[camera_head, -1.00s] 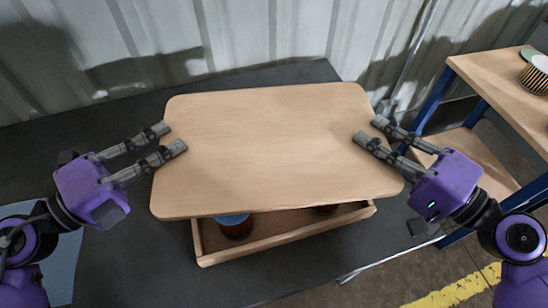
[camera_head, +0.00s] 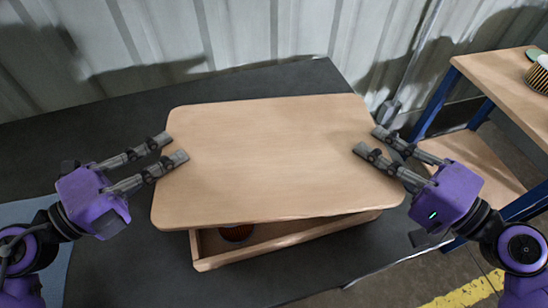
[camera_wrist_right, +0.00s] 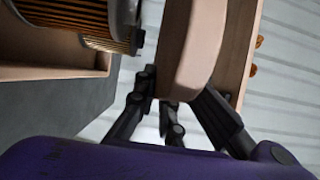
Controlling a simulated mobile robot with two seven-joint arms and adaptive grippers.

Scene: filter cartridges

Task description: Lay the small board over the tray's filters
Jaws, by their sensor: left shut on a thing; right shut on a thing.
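The small board (camera_head: 270,150) is a pale wooden panel with rounded corners, held flat above the tray (camera_head: 290,246). My left gripper (camera_head: 170,149) is shut on its left edge and my right gripper (camera_head: 371,141) on its right edge. The board covers most of the wooden tray; only the tray's front part shows. One filter (camera_head: 236,232) peeks out under the board's front edge. In the right wrist view, the board (camera_wrist_right: 193,55) sits between my fingers, and pleated filters (camera_wrist_right: 75,12) stand in the tray (camera_wrist_right: 50,73), apart from the board.
The dark table (camera_head: 110,265) is clear around the tray. A blue mat (camera_head: 58,270) lies at the left. A wooden shelf unit (camera_head: 500,85) with a striped cup (camera_head: 539,76) stands at the right. A corrugated wall (camera_head: 230,35) is behind.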

